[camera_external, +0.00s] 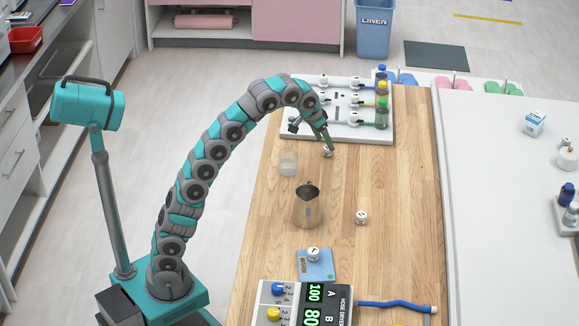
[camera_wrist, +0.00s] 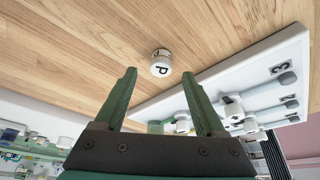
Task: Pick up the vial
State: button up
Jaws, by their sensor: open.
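A small white vial (camera_wrist: 160,68) with a black letter P on its top stands on the wooden table. In the wrist view it lies just beyond and between my fingertips, with a gap to each. In the external view a small white vial (camera_external: 327,153) shows at my fingertips, partly covered by them. My gripper (camera_external: 327,145) points down at it, and its two green fingers (camera_wrist: 160,76) are spread with nothing between them. Similar small white pieces stand at the table's middle right (camera_external: 361,217) and on a blue card (camera_external: 313,254).
A glass beaker (camera_external: 289,162) stands left of my gripper, and a metal pitcher (camera_external: 307,208) nearer the camera. A white board (camera_external: 350,133) with tubes and bottles lies behind the gripper. A control box (camera_external: 290,292) with lit digits sits at the front. The table's right side is mostly clear.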

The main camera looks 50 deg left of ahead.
aim_at(327, 148)
jog(key=shift+x, duration=2.15)
grip_shut()
